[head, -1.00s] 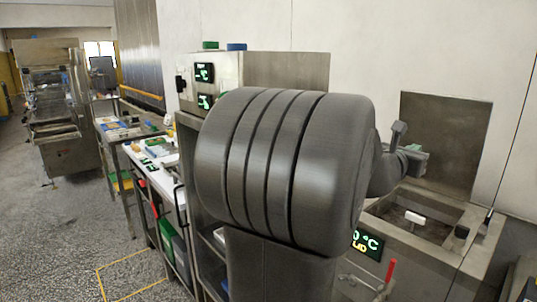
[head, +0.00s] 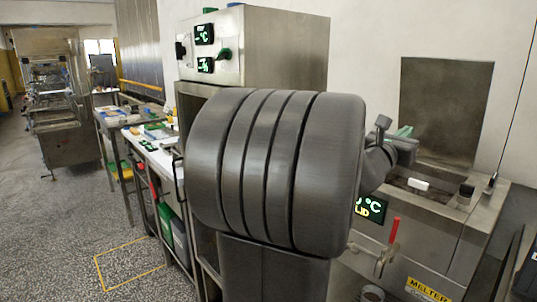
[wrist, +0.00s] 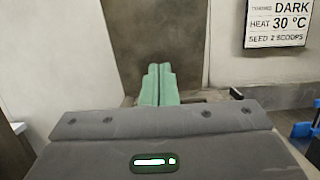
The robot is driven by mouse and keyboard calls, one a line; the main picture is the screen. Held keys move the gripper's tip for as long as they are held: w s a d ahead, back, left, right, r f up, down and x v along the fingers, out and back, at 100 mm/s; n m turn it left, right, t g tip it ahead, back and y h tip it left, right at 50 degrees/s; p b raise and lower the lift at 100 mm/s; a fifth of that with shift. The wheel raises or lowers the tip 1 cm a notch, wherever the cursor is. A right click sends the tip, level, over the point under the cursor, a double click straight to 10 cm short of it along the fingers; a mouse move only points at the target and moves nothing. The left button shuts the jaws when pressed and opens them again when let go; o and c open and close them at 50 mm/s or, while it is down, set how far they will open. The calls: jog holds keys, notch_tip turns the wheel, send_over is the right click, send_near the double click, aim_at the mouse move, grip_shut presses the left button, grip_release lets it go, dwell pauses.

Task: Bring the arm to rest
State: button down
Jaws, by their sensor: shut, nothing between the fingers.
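My gripper shows in the wrist view (wrist: 158,86), with its two green fingers side by side and touching, and nothing between them. In the head view only a small green part of my gripper (head: 404,131) shows past my wrist, above the melter (head: 465,240). My arm is bent, and its large grey links fill the middle of the head view and hide what stands behind them. In the wrist view the fingers point toward an upright dark metal panel (wrist: 150,35), which also shows behind the melter in the head view (head: 445,105). I cannot tell the gap between them.
A steel cabinet with green displays (head: 285,50) stands behind my arm. A red-handled tap (head: 392,235) sticks out from the melter's front. A work table (head: 165,163) runs along the left. The speckled floor (head: 60,220) is open there, with a yellow outline (head: 130,265).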

jog(key=shift+t+h, duration=0.5)
jog(key=shift+h, duration=0.2)
jog(key=shift+s+a+f+b, duration=0.25)
jog(key=shift+f+b, duration=0.6)
jog(key=shift+b, duration=0.25)
jog(key=shift+s+a+f+b, duration=0.15)
jog(key=shift+a+f+b, duration=0.1)
jog(key=shift+f+b, duration=0.7)
jog(key=shift+s+a+f+b, duration=0.25)
jog(key=shift+f+b, duration=0.45)
jog(key=shift+b, duration=0.5)
